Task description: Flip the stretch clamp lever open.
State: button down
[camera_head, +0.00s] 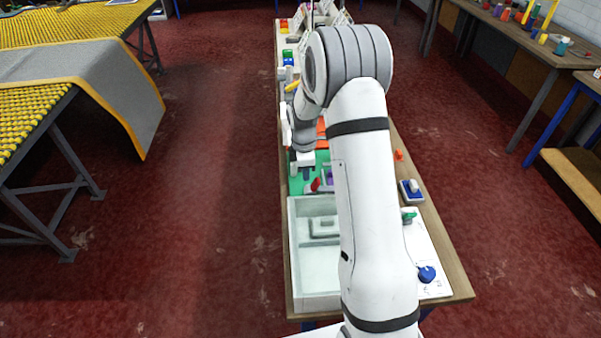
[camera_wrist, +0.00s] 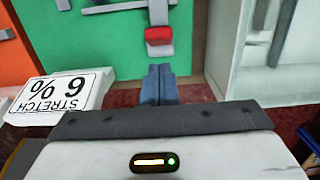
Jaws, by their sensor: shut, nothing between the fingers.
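The clamp lever is a grey bar with a red end (camera_wrist: 158,35), on a green board (camera_wrist: 110,45) in the upper middle of the wrist view. Its red end points toward my gripper. In the head view a small red piece (camera_head: 315,185) shows at the near edge of the green board, left of my arm. My gripper (camera_wrist: 160,72) has its two blue-grey fingers together and empty, just short of the red end in the wrist view, with a small gap in the picture. Whether they touch in depth is unclear.
A white sign reading "STRETCH 6%" (camera_wrist: 62,95) stands left of my fingers. A pale open tray (camera_head: 318,268) lies at the near end of the bench, right of the fingers in the wrist view. A blue knob (camera_head: 427,274) sits at the bench's near right.

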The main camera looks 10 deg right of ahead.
notch_tip(320, 180, up, 12)
jog(key=a+b, duration=0.1)
jog(key=shift+w+a+f+b, duration=0.15)
jog(key=shift+a+f+b, duration=0.1)
jog(key=shift+a+b, duration=0.15)
dwell(0.5)
